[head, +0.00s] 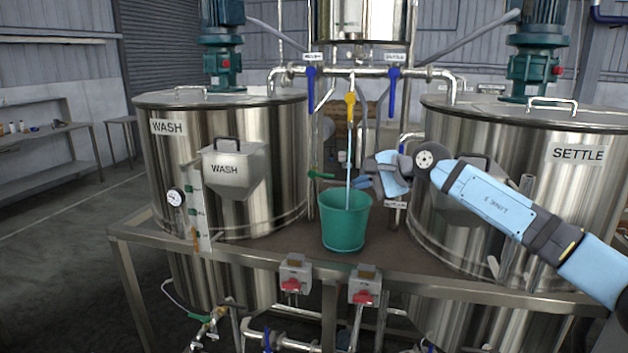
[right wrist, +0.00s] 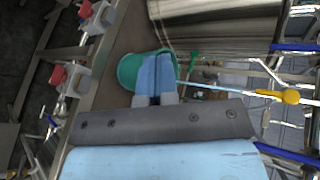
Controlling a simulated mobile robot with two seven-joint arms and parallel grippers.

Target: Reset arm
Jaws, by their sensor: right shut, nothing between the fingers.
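My right arm comes in from the right in the head view, and its gripper (head: 363,182) is beside the stream above the green bucket (head: 343,232). In the right wrist view the right gripper (right wrist: 155,58) is shut and empty, with the green bucket (right wrist: 128,72) behind its fingers. The bucket stands upright on the platform between the two tanks. A thin pale blue stream (head: 348,150) runs from below the yellow-handled valve (head: 350,101) down into the bucket. The stream also shows in the right wrist view (right wrist: 215,87). My left gripper is not in view.
The WASH tank (head: 270,150) stands on the left and the SETTLE tank (head: 570,185) on the right. Blue valve handles (head: 311,76) flank the yellow one. Two red switches (head: 291,285) sit on the platform's front edge. A shelf (head: 50,135) stands at far left.

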